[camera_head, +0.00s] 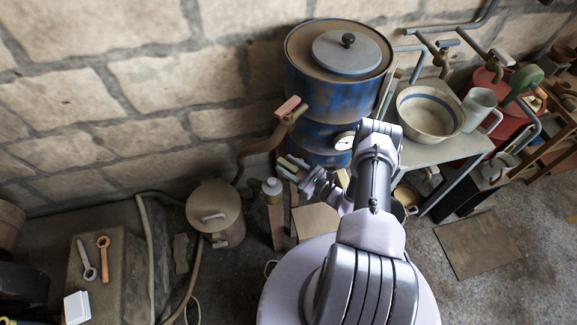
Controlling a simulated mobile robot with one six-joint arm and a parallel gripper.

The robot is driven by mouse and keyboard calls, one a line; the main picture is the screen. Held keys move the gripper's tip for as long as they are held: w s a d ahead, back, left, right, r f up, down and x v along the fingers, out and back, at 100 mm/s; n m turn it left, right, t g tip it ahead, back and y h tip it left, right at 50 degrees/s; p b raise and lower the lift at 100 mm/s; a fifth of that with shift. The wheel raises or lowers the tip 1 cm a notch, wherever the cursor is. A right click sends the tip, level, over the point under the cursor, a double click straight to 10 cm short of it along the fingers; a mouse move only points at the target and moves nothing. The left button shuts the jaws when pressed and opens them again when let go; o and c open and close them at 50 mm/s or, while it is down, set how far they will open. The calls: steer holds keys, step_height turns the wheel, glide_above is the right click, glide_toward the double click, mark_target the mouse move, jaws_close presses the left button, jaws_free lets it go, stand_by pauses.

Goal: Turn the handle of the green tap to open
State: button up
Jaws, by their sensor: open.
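A dull green round piece (526,78) shows at the upper right, above a red drum (487,92). I cannot tell whether it belongs to a tap. A brass tap with a reddish handle (288,107) stands at the left side of a blue drum (305,90). My gripper (313,182) is in the middle of the view, low in front of the blue drum and well apart from the green piece. It is small here and partly hidden by my arm, with open jaws.
A table (421,158) carries a basin (430,112) and a grey jug (479,108) right of my arm. A lidded can (214,212) stands left. Two wrenches lie on a stone block (122,262). Bare floor lies at the lower right, around a flat board (479,244).

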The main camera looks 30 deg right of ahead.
jaws_close()
steer(key=shift+w+d+f+n+y+b, duration=0.15)
steer(key=shift+f+n+y+b, duration=0.25)
steer(key=shift+b, duration=0.55)
steer(key=shift+n+g+y+b, duration=0.5)
steer(key=shift+g+y+b, duration=0.1)
steer(key=shift+y+b, duration=0.25)
steer(key=shift+r+n+g+y+b, duration=0.1)
steer(key=shift+n+g+y+b, duration=0.25)
steer(key=shift+y+b, duration=0.2)
steer(key=shift+r+n, duration=0.25)
